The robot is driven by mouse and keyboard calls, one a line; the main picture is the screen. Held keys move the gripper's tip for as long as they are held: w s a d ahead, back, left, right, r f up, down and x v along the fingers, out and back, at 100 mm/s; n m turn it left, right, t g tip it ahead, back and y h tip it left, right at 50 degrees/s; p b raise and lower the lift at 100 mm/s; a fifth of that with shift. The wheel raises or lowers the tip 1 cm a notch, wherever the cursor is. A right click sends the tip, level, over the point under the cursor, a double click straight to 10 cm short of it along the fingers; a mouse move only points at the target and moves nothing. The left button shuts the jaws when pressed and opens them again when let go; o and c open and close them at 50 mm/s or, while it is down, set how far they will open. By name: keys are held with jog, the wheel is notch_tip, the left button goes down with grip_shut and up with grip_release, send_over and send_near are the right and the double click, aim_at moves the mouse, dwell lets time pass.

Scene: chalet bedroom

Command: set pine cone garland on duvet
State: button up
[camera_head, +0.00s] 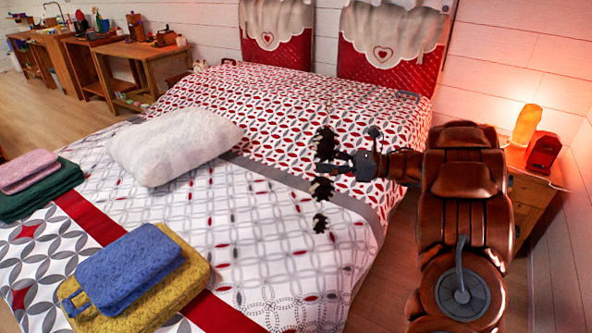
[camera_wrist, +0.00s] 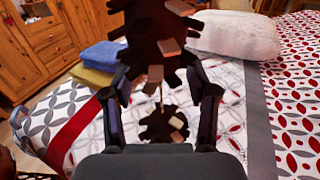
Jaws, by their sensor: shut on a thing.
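The pine cone garland (camera_head: 321,188) is a string of dark brown cones with small pale pieces, hanging vertically over the bed. My gripper (camera_head: 338,168) is shut on its middle part. In the wrist view the garland (camera_wrist: 160,45) fills the space between the two fingers of my gripper (camera_wrist: 160,95), and a lower cone hangs below. The patterned white, grey and red duvet (camera_head: 270,225) lies under it. The garland appears to be above the duvet; whether its lowest cone touches is hard to tell.
A white pillow (camera_head: 175,146) lies on the bed left of the garland. Folded blue (camera_head: 128,266) and yellow (camera_head: 185,285) textiles lie front left, pink (camera_head: 28,170) and green (camera_head: 45,190) ones far left. A nightstand (camera_head: 530,195) with a lit lamp (camera_head: 527,124) stands right. The duvet's middle is clear.

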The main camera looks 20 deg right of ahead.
jog(key=w+a+f+p, duration=0.1)
jog(key=w+a+f, duration=0.3)
jog(key=w+a, duration=0.1)
jog(key=shift+w+p, duration=0.35)
jog(key=shift+w, duration=0.1)
jog(key=shift+f+b, duration=0.35)
jog(key=shift+b, duration=0.25)
jog(key=o, duration=1.5)
jog(key=shift+r, duration=0.15)
